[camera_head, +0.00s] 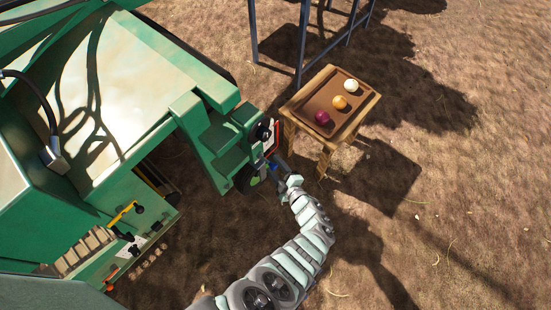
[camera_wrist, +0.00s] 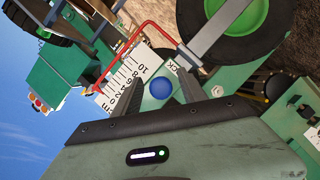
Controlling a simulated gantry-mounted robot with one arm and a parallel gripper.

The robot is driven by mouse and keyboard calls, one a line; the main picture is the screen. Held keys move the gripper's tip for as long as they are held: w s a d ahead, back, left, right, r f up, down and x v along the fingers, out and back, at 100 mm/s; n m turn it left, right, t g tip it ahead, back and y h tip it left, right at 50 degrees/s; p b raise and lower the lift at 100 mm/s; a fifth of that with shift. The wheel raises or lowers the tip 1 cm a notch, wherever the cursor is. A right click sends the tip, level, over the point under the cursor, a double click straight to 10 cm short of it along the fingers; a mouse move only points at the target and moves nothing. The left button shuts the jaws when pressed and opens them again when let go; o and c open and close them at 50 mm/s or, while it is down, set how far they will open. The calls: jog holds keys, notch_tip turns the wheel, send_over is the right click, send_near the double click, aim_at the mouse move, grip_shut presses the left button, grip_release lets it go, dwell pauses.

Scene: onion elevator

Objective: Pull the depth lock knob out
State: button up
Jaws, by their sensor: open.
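The depth lock knob is a round blue knob (camera_wrist: 162,88) in the middle of the wrist view, in front of a white plate partly lettered "CK". My gripper (camera_wrist: 161,73) has its two dark fingers apart, one on each side of the blue knob in the picture. I cannot tell whether either finger touches it. A white depth scale (camera_wrist: 128,76) with numbers lies left of the knob.
A bent red rod (camera_wrist: 133,40) passes close above the scale. A black wheel with a green hub (camera_wrist: 240,22) is at the upper right. A wooden stool (camera_head: 292,102) with a tray of onions stands beside the machine. Open soil lies to the right.

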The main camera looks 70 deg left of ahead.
jog(key=p+v, duration=0.3)
jog(key=v, duration=0.7)
jog(key=shift+d+p, duration=0.3)
jog(key=shift+d, duration=0.05)
jog(key=shift+w, duration=0.1)
